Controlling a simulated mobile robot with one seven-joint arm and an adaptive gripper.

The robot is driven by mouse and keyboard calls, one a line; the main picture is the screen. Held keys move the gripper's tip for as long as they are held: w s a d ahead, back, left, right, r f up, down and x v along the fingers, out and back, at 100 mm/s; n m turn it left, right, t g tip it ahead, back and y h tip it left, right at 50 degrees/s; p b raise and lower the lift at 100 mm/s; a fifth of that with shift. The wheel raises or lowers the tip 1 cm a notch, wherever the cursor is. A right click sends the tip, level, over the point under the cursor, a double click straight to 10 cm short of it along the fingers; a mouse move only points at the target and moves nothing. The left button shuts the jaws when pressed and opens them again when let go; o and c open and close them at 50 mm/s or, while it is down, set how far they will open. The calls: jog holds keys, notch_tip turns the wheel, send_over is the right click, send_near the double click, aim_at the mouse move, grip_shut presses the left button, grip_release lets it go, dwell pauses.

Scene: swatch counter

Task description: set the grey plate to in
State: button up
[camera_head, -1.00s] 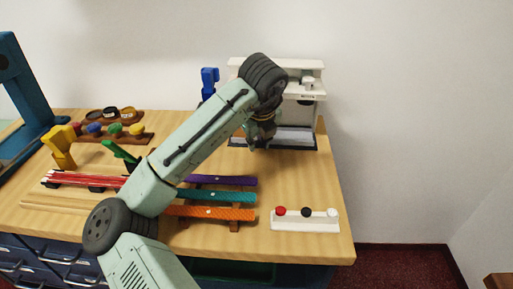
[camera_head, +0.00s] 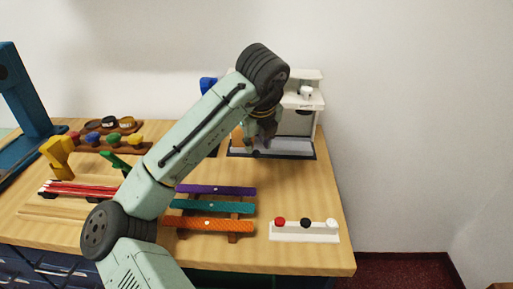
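A white machine (camera_head: 308,100) stands at the back right of the counter. A grey plate (camera_head: 290,147) lies low at its front, inside a dark-edged base. My gripper (camera_head: 254,147) points down at the left part of this plate, in front of the machine. My arm hides the machine's left part and some of the plate. The fingers are small and dark here, so I cannot tell whether they are open or shut, or whether they touch the plate.
A white block with red, black and white knobs (camera_head: 304,229) stands at the front right. Purple, teal and orange strips (camera_head: 210,225) lie on a rack left of it. Colored stamps (camera_head: 112,140), a yellow object (camera_head: 60,157) and a blue frame (camera_head: 30,110) are at left.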

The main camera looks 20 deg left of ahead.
jog(key=v, duration=0.7)
jog(key=shift+r, duration=0.35)
jog(key=shift+s, duration=0.1)
